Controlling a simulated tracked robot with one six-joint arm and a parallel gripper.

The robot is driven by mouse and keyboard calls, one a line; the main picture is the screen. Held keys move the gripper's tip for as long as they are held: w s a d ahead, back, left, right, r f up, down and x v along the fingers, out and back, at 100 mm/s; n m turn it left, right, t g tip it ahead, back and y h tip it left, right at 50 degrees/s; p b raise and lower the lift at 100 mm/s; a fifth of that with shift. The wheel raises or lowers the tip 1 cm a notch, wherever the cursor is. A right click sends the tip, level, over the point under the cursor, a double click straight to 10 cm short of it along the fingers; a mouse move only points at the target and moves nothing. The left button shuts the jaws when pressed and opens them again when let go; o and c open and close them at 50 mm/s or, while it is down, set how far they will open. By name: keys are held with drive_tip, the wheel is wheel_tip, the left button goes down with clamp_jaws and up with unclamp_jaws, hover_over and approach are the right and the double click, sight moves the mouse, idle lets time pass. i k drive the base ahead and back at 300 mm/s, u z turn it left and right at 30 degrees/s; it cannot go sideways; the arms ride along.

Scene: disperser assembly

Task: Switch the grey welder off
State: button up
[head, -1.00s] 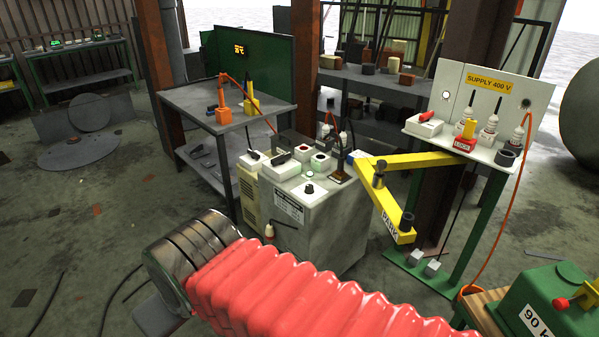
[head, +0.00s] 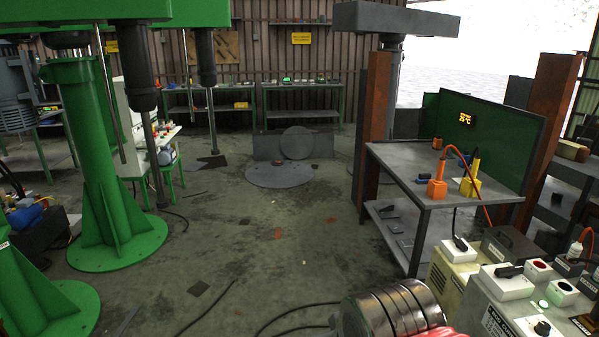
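The grey welder (head: 473,312) stands at the lower right of the head view, cut by the bottom and right edges. It carries a white switch box with a black lever (head: 508,271), a small lit green button (head: 543,304), and a black knob (head: 541,328). Which way the lever is set is hard to tell. A metal cylinder and red bellows of my arm show at the bottom, left of the welder. My gripper's fingers are not in view.
A cream unit (head: 449,277) with its own white switch box stands just behind the welder. A grey table (head: 395,160) with orange and yellow holders and a green screen is beyond. Green machine columns (head: 90,150) stand left. The middle floor is open, with cables lying on it.

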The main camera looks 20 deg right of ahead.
sight(507, 272)
drive_tip(key=i, duration=2.25)
drive_tip(key=z, duration=3.1)
